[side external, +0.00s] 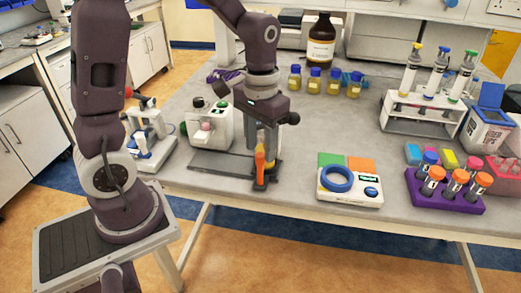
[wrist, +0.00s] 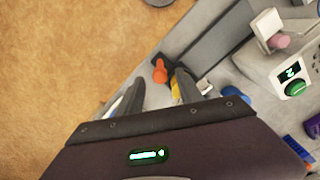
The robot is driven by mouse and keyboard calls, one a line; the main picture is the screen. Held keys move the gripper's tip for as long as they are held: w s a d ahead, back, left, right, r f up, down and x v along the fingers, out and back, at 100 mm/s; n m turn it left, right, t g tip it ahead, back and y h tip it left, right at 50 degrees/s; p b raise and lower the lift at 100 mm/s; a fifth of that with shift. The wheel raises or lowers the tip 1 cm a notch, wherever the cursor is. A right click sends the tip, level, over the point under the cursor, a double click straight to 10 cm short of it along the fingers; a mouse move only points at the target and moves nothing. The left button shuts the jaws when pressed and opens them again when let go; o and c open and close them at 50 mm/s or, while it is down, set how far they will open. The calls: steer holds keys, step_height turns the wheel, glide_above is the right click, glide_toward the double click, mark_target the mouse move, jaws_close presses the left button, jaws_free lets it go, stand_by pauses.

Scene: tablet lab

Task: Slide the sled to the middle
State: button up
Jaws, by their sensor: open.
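The sled (side external: 260,176) is a small dark block with an upright orange handle (side external: 260,158), at the right end of a dark grey rail (side external: 205,165) near the table's front edge. In the wrist view the orange handle (wrist: 159,72) shows just beyond the fingertips, roughly between them, and the rail (wrist: 215,45) runs away to the upper right. My gripper (side external: 268,140) points down, close above and beside the handle. In the wrist view my gripper (wrist: 160,88) has its fingers apart with nothing held. Whether a finger touches the handle I cannot tell.
A white device with a green knob (wrist: 295,88) stands behind the rail; it also shows in the side view (side external: 210,128). A white scale with a blue ring (side external: 337,178) lies to the right. A purple tube rack (side external: 440,201) stands farther right. The table edge is close in front.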

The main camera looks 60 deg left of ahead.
steer(key=shift+f, duration=0.95)
steer(key=shift+c, duration=0.4)
jaws_close()
steer(key=shift+r, duration=0.1)
